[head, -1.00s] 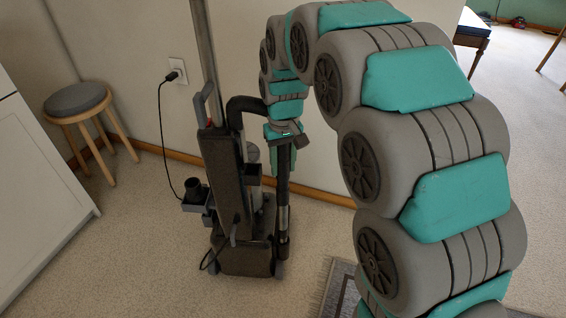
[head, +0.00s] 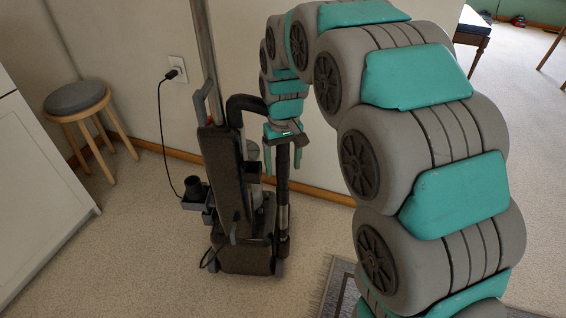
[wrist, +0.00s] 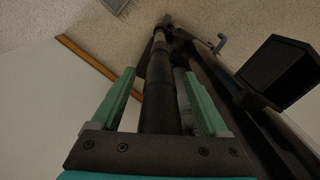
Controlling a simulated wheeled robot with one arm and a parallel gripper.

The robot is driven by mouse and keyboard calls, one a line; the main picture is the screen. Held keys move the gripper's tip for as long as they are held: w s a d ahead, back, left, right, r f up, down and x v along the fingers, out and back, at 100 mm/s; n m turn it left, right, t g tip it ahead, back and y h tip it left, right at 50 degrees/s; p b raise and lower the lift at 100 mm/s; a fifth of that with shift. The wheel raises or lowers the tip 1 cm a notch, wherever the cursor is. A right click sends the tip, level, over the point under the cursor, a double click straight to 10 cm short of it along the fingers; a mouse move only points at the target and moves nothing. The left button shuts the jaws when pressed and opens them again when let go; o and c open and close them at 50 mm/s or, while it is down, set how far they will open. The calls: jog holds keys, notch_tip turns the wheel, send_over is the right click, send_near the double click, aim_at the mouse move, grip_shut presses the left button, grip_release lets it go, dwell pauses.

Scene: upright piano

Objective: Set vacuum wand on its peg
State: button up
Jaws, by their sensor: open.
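The dark vacuum wand (head: 283,190) stands upright along the right side of the upright vacuum (head: 226,180). A black hose arches from the vacuum towards the wand's top. My gripper (head: 283,163) is at the wand's upper part, with its teal fingers apart. In the wrist view, the wand (wrist: 157,95) runs between the two open fingers of my gripper (wrist: 158,90), with a visible gap on each side. The wand's lower end is beside the vacuum's base. I cannot make out the peg, nor whether the wand rests on it.
A round stool (head: 77,100) stands at the left by the wall, near a white cabinet (head: 40,190). A black cord runs from the wall outlet (head: 177,71) down behind the vacuum. A rug (head: 340,290) lies at front right. Carpet in front of the vacuum is clear.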

jog(key=shift+r, duration=0.15)
notch_tip(320, 180, up, 8)
jog(key=shift+f, duration=0.2)
jog(key=shift+s, duration=0.1)
jog(key=s+d+f+m, duration=0.1)
jog(key=s+d, duration=0.4)
jog(key=s, duration=0.6)
jog(key=s+d+f+m+g, duration=0.1)
jog(key=s+d+f, duration=0.2)
jog(key=s, duration=0.7)
jog(key=s+d+f+m+g, duration=0.1)
jog(key=s+d+f+m, duration=0.1)
jog(key=s+d, duration=0.5)
jog(key=s, duration=0.4)
jog(key=shift+s, duration=0.35)
jog(key=shift+f, duration=0.1)
